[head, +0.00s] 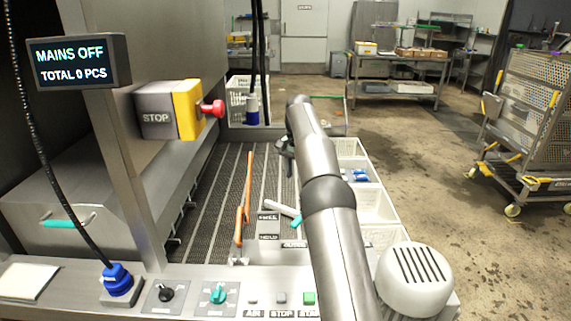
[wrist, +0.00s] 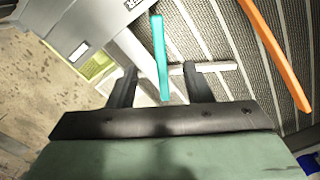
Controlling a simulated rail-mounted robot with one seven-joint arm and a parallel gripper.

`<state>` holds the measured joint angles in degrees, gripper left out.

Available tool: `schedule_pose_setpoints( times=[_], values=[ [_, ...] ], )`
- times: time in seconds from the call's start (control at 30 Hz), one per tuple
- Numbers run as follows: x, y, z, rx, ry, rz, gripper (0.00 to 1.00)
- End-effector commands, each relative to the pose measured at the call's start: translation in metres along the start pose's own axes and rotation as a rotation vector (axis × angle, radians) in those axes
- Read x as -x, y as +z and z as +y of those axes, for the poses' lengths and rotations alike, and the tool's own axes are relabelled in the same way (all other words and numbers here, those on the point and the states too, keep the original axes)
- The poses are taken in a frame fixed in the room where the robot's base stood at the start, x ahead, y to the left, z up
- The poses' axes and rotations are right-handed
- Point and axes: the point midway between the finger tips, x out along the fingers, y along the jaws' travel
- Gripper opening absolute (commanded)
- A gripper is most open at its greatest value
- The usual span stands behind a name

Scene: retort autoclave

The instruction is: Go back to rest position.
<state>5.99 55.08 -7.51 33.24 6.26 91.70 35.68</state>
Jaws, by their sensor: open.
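My gripper (wrist: 160,72) is open in the wrist view, its two black fingers apart. A teal bar (wrist: 159,50) shows between the fingers in that picture; I cannot tell whether it lies between them or beyond them. No finger visibly touches it. In the head view my arm rises from the lower right and bends near the top, over the right side of the slatted bed. The gripper's jaws are largely hidden there behind the arm.
An orange lever (head: 248,190) and a white lever with a teal end (head: 284,210) stand by the slatted bed (head: 205,200). White bins (head: 376,203) lie right of my arm. A red stop button (head: 212,108) juts out left. Open floor (head: 420,175) lies right, before a wire cart (head: 530,110).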

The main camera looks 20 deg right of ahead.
Motion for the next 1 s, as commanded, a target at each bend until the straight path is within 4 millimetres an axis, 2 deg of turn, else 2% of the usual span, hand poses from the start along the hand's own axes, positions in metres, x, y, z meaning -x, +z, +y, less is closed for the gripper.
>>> schedule_pose_setpoints(
  times=[0.13,0.27,0.37,0.47,0.6,0.73,0.87,0.9,1.0],
  values=[
    [0.0,0.0,0.0,0.0,0.0,0.0,0.45],
    [0.013,0.011,0.005,0.027,-0.006,-0.001,0.45],
    [0.029,0.03,0.015,0.075,-0.014,-0.002,0.45],
    [0.044,0.061,0.03,0.145,-0.025,-0.003,0.45],
    [0.058,0.121,0.062,0.267,-0.038,-0.002,0.45],
    [0.056,0.187,0.101,0.395,-0.044,0.003,0.45],
    [0.04,0.258,0.146,0.528,-0.044,0.012,0.45],
    [0.033,0.279,0.162,0.57,-0.043,0.015,0.45],
    [0.01,0.327,0.199,0.664,-0.037,0.023,0.45]
  ],
)
